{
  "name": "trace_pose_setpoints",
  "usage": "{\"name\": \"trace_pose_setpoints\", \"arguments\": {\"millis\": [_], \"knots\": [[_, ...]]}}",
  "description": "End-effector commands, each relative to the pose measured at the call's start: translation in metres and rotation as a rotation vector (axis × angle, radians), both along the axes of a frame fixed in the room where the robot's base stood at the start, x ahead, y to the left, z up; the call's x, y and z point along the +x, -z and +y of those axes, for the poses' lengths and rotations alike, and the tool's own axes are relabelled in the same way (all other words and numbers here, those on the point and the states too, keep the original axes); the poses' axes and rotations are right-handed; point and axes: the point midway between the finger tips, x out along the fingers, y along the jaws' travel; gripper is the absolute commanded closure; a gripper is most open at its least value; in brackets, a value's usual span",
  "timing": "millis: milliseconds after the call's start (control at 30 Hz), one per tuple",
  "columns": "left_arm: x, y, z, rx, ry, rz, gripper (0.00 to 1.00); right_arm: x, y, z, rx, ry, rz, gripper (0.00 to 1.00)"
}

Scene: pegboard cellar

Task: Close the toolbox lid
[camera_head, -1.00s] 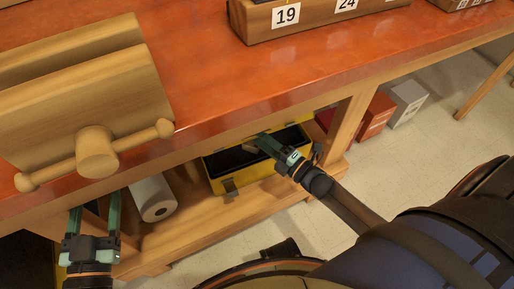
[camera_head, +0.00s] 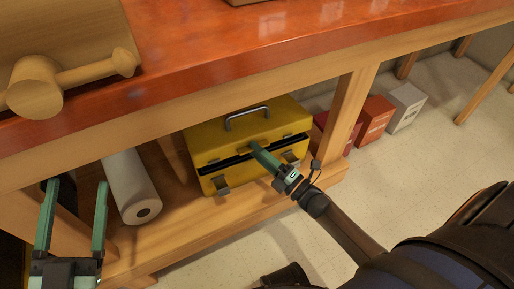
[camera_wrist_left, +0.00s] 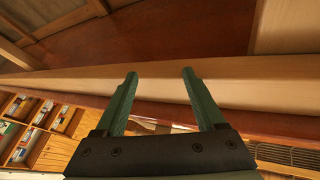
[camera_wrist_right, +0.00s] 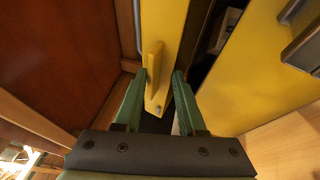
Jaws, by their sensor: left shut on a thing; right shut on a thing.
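The yellow toolbox (camera_head: 216,142) sits on the shelf under the workbench. Its lid (camera_head: 280,118), with a metal handle on top, is nearly down, and a dark gap runs along its front. My right gripper (camera_head: 257,148) is at the front of the lid. In the right wrist view its fingers (camera_wrist_right: 160,75) are around a small yellow tab (camera_wrist_right: 155,88) on the lid's edge; the toolbox body (camera_wrist_right: 262,75) is to the right, across the gap. My left gripper (camera_head: 75,184) is away at the left, fingers wide apart with nothing seen between them.
The orange-red bench top (camera_head: 300,50) overhangs the shelf (camera_head: 190,215). A white roll (camera_head: 130,185) lies left of the toolbox. A bench leg (camera_head: 348,115) stands to its right, with red and grey boxes (camera_head: 405,108) beyond. The floor in front is partly clear.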

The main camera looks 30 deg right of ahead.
Motion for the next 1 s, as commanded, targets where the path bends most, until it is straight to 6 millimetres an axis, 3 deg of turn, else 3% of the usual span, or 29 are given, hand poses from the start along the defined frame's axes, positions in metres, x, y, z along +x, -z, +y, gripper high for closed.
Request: {"name": "trace_pose_setpoints", "arguments": {"millis": [67, 100, 133, 200, 467, 833, 867, 1000], "knots": [[-0.023, -0.029, -0.006, -0.03, 0.048, -0.18, 0.39, -0.002, 0.009, 0.003, 0.007, -0.008, -0.005, 1.0], [-0.042, -0.061, -0.009, -0.065, 0.078, -0.293, 0.39, -0.003, 0.012, 0.004, 0.007, -0.008, -0.005, 1.0], [-0.052, -0.079, -0.009, -0.083, 0.09, -0.348, 0.39, -0.004, 0.014, 0.004, 0.007, -0.009, -0.006, 1.0], [-0.063, -0.097, -0.008, -0.098, 0.097, -0.404, 0.39, -0.005, 0.019, 0.003, 0.007, -0.008, -0.005, 1.0], [-0.051, -0.075, -0.01, -0.08, 0.086, -0.355, 0.39, -0.006, 0.026, 0.003, 0.006, -0.008, -0.006, 1.0], [-0.052, -0.076, -0.009, -0.086, 0.083, -0.354, 0.39, -0.006, 0.026, 0.003, 0.005, -0.006, -0.006, 1.0], [-0.052, -0.077, -0.009, -0.086, 0.082, -0.354, 0.39, -0.006, 0.026, 0.003, 0.005, -0.006, -0.006, 0.62], [-0.052, -0.077, -0.008, -0.086, 0.082, -0.355, 0.39, -0.006, 0.026, 0.002, 0.004, -0.005, -0.005, 0.46]]}}
